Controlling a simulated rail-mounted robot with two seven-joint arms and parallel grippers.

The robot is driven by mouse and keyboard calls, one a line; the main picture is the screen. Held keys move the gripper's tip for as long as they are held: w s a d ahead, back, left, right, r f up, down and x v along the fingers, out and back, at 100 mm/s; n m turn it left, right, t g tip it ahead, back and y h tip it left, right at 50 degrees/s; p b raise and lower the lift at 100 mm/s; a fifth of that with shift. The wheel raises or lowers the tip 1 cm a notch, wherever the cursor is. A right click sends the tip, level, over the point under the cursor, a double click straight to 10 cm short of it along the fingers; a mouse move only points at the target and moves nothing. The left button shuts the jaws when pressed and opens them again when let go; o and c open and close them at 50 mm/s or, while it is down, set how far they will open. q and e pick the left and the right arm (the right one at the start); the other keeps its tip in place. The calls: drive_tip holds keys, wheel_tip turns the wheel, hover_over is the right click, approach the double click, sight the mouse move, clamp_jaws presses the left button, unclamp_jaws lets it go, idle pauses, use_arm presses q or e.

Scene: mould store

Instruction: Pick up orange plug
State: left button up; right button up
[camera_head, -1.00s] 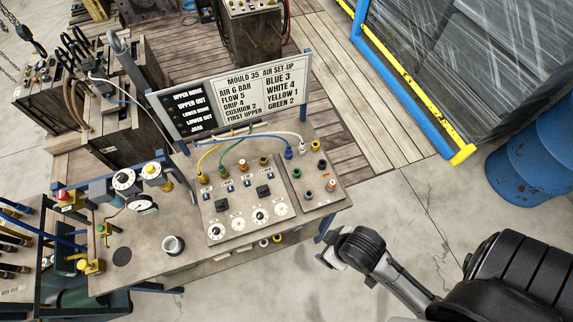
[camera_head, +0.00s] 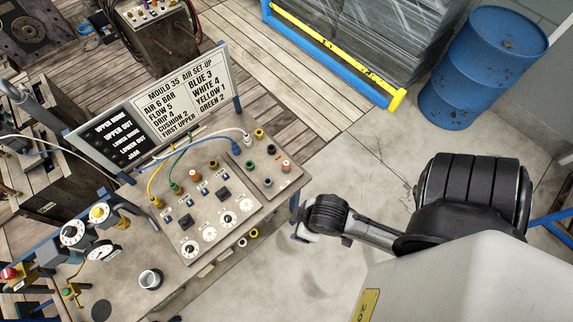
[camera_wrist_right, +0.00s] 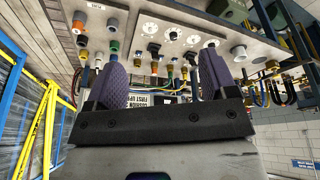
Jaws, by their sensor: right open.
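The orange plug (camera_head: 285,166) stands in the small right-hand panel (camera_head: 270,183) of the bench top in the head view. It has an orange top and a pale lower part. My right gripper (camera_head: 302,232) is off the bench's right edge, apart from the plug. In the wrist view its two purple-grey fingers (camera_wrist_right: 160,72) are spread with nothing between them. My left gripper is not in view.
Blue, white, yellow and green hoses (camera_head: 185,146) arch in front of the sign board (camera_head: 185,92). Other fittings, dials and switches crowd the main panel (camera_head: 207,215). A pale cup (camera_head: 150,280) stands at the front. A blue drum (camera_head: 483,65) stands back right; the floor beside the bench is clear.

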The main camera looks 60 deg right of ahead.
drive_tip(key=c, duration=0.3)
drive_tip(key=shift+c, duration=0.2)
